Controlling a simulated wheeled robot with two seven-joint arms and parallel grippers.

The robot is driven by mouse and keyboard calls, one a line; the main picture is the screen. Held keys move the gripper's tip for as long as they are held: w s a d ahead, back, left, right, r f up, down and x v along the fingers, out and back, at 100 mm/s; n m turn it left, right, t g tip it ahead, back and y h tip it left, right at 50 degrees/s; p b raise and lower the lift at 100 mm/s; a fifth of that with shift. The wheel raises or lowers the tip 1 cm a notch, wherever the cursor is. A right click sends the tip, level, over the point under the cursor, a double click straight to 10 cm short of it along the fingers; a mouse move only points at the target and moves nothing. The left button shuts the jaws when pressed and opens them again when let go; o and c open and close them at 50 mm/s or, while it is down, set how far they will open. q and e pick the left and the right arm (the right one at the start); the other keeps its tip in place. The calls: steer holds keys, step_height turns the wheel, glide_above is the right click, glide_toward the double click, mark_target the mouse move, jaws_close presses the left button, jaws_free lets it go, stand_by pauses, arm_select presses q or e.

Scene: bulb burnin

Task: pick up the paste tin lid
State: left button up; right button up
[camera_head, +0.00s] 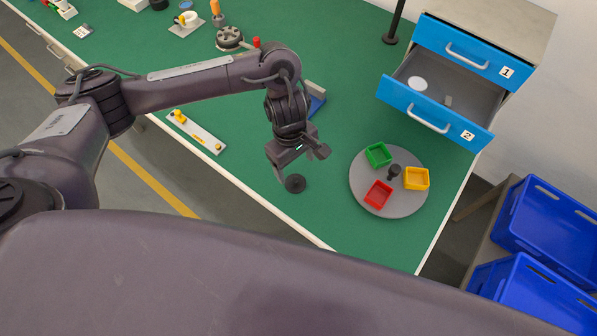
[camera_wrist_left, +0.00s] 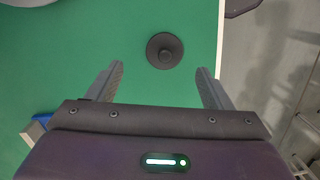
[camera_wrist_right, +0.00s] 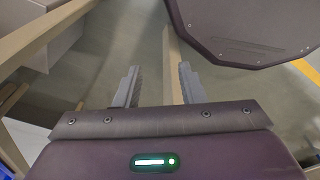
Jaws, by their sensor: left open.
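The paste tin lid appears to be the dark round disc with a central knob (camera_head: 295,184). It lies flat on the green table near the front edge, and also shows in the left wrist view (camera_wrist_left: 164,50). My left gripper (camera_head: 300,166) is above the table close to the lid, pointing down. In the left wrist view my left gripper (camera_wrist_left: 160,69) is open and empty, with the lid ahead of the gap between its fingertips and apart from them. My right gripper (camera_wrist_right: 159,67) shows only in its own wrist view, with its fingers apart and nothing between them, over the floor.
A grey turntable (camera_head: 364,193) with green, yellow and red bins stands right of the lid. Behind it, blue drawer 2 (camera_head: 398,97) is pulled out. A strip with yellow parts (camera_head: 197,132) lies left. Blue crates (camera_head: 545,232) stand at the right. Table around the lid is clear.

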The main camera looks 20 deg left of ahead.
mark_target(295, 179)
arm_select(q)
steer(key=shift+s+f, duration=0.4)
steer(key=shift+s, duration=0.2)
steer(key=shift+a+f+p, duration=0.1)
steer(key=shift+f+p, duration=0.45)
steer(key=shift+p, duration=0.2)
step_height(295, 179, down, 3)
steer(key=shift+w+r+p, duration=0.1)
steer(key=shift+w+p, duration=0.05)
steer(key=shift+p, duration=0.3)
steer(key=shift+f, duration=0.6)
steer(key=shift+c, duration=0.8)
steer(key=c, duration=0.9)
arm_select(e)
steer(key=shift+g, duration=0.3)
steer(key=s, duration=0.1)
steer(key=s+r, duration=0.2)
steer(key=shift+s+a, duration=0.15)
steer(key=shift+s, duration=0.25)
